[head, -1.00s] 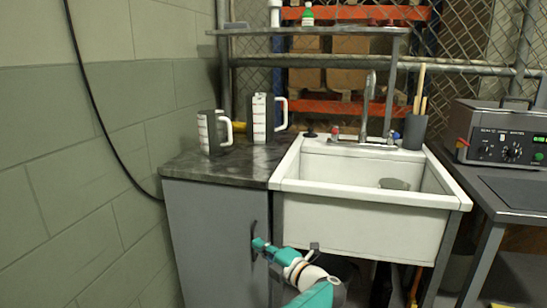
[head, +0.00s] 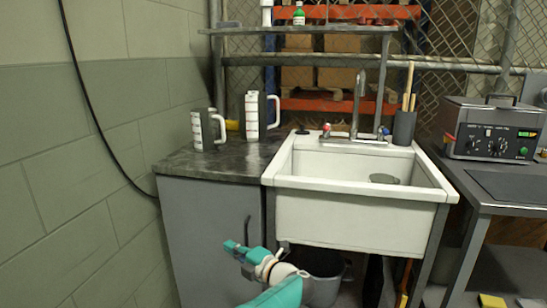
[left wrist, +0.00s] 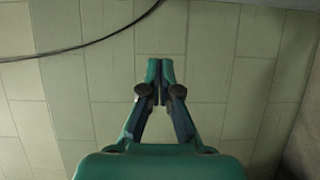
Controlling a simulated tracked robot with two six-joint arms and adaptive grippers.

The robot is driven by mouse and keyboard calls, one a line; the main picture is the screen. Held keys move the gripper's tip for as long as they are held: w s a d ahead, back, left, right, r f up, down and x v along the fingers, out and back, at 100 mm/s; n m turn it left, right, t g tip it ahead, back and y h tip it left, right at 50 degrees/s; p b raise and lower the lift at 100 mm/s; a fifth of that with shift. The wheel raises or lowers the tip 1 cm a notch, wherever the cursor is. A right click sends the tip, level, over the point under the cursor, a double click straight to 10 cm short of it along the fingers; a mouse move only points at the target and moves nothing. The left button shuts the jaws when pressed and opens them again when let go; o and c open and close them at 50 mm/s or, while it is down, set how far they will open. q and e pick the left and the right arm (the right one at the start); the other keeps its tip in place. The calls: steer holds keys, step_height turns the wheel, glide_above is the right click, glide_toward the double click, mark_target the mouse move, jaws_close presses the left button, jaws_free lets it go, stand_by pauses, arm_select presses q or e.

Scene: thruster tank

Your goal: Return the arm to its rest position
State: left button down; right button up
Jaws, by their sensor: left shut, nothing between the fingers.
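My left gripper (head: 234,247) shows low in the head view, in front of the grey cabinet door and just left of its dark handle (head: 248,232). It looks apart from the handle, though the depth gap is hard to judge. In the left wrist view, the left gripper (left wrist: 160,68) has its fingertips together with nothing between them, and faces the block wall (left wrist: 205,40). The cabinet (head: 205,235) door looks closed. My right gripper is not in view.
A white sink (head: 350,222) stands right of the cabinet. Two measuring jugs (head: 205,132) (head: 256,115) stand on the dark countertop (head: 185,162). A grey bucket (head: 322,285) is under the sink. A tank machine (head: 492,130) sits on the right-hand bench. A black cable (head: 88,115) hangs on the wall.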

arm_select(q)
steer(key=s+a+f+m+h, duration=0.25)
steer(key=a+f+m, duration=0.55)
steer(key=a+f, duration=0.75)
steer(key=s+d+f+m+g+h, duration=0.25)
steer(key=s+f+m+h, duration=0.25)
steer(key=s+f, duration=0.4)
steer(key=s+d+f+m+g+h, duration=0.25)
steer(key=s+f+m+h, duration=0.3)
steer(key=s+f, duration=0.4)
steer(key=s+d+m+g+h, duration=0.25)
steer(key=s+d+m, duration=0.2)
steer(key=s, duration=0.75)
steer(key=s+d+m+g+h, duration=0.25)
steer(key=s+d+g, duration=0.2)
steer(key=s, duration=0.65)
step_height(320, 180, up, 26)
steer(key=t+p, duration=0.1)
steer(key=p, duration=2.5)
steer(key=shift+w+f, duration=0.15)
steer(key=shift+w, duration=0.1)
